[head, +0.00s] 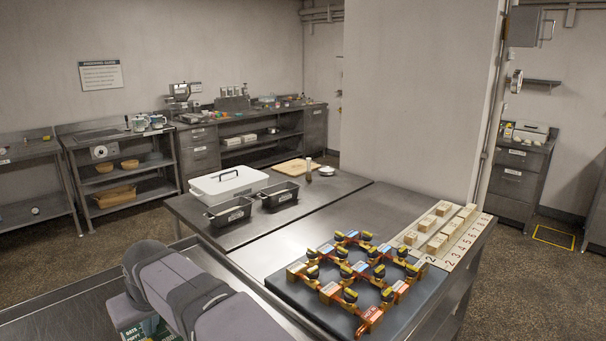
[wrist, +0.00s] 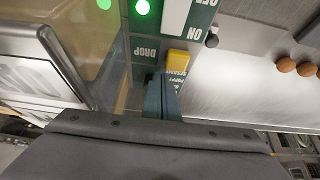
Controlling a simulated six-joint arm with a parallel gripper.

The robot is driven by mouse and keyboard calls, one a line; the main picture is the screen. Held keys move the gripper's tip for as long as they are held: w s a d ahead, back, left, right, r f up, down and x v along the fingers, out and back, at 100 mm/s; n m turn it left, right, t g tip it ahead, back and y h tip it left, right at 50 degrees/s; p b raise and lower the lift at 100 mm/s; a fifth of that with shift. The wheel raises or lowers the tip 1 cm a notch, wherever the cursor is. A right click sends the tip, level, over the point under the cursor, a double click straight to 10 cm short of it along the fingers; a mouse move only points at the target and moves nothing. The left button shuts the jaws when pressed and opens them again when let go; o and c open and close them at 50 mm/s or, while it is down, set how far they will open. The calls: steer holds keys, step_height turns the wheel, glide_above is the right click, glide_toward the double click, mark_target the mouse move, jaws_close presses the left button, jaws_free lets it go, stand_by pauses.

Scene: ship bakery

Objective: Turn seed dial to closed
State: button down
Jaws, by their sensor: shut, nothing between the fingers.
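No seed dial can be made out for certain. In the wrist view a green label panel (wrist: 143,52) reads upside down, with "DROP" on it. Beside it is a yellow block-like part (wrist: 178,58), with a label that seems to read "SESAME" at its near edge. My gripper (wrist: 161,80) is shut and empty, its fingertips right at these labels and just short of the yellow part. The fingers cover part of the panel, and I cannot tell whether they touch it. In the head view my arm hides most of a green panel (head: 163,330) lettered "OATS" and "POPPY".
In the wrist view, a green light (wrist: 142,7), an "ON" label (wrist: 190,18) and a black knob (wrist: 211,41) lie near the fingers. Brown balls (wrist: 287,65) sit at right. In the head view, a white lidded box (head: 228,183) and black bins stand on the counter.

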steer(key=shift+s+f, duration=0.1)
steer(key=shift+s, duration=0.05)
stand_by(0.3)
steer(key=shift+s+d, duration=0.1)
steer(key=shift+s, duration=0.1)
steer(key=shift+r, duration=0.2)
step_height(320, 180, up, 6)
steer(key=p, duration=0.6)
steer(key=shift+f, duration=0.1)
